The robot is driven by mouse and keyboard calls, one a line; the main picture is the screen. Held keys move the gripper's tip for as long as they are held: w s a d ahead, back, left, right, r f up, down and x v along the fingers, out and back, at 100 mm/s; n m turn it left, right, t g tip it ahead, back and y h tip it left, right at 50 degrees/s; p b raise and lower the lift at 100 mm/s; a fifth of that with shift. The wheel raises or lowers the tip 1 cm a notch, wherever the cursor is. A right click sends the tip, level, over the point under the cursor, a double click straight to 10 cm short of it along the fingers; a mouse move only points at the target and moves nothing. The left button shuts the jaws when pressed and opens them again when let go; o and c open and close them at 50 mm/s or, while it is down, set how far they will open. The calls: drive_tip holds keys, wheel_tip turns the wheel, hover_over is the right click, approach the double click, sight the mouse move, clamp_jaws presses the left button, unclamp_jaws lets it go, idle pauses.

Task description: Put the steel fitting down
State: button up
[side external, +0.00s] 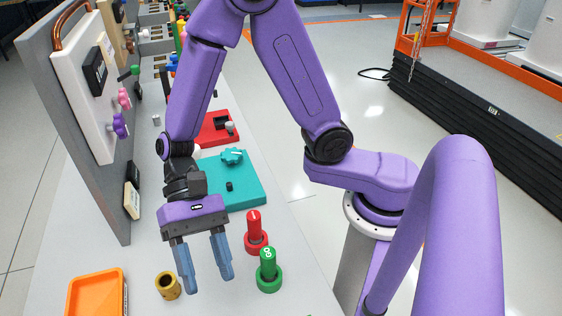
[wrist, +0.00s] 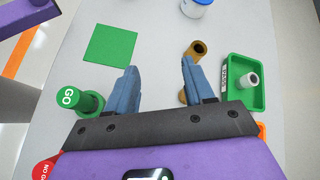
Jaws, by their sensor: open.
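The steel fitting (wrist: 250,80), a small grey hollow cylinder, stands in a green tray (wrist: 262,103) at the right of the wrist view. It is outside the side view. My gripper (side external: 207,283) is open and points down above the table; nothing shows between its fingers (wrist: 160,66). In the wrist view the fitting lies to the right of both fingers, apart from them. A brass-coloured fitting (side external: 168,285) stands just left of the fingers in the side view and beyond the right finger in the wrist view (wrist: 195,49).
A green flat square (wrist: 111,45) lies on the table. A green peg (side external: 268,270) and a red peg (side external: 254,232) stand close right of my gripper. An orange tray (side external: 121,298) is left. A white jar (wrist: 195,9) stands farther out. A grey upright panel (side external: 120,205) borders the left side.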

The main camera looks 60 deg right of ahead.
drive_tip(key=s+d+r+n+t+h, duration=0.2)
drive_tip(key=d+n, duration=0.6)
drive_tip(key=d, duration=0.4)
drive_tip(key=s+d+r+n+t+h, duration=0.1)
drive_tip(key=s+d+n+t+h, duration=0.2)
drive_tip(key=d+n+t+h, duration=0.2)
drive_tip(key=shift+s+d+r+n+t, duration=0.2)
drive_tip(key=shift+d+r+n+t, duration=0.25)
drive_tip(key=shift+d+n, duration=2.3)
drive_tip(key=shift+d+m, duration=1)
drive_tip(key=shift+m, duration=0.05)
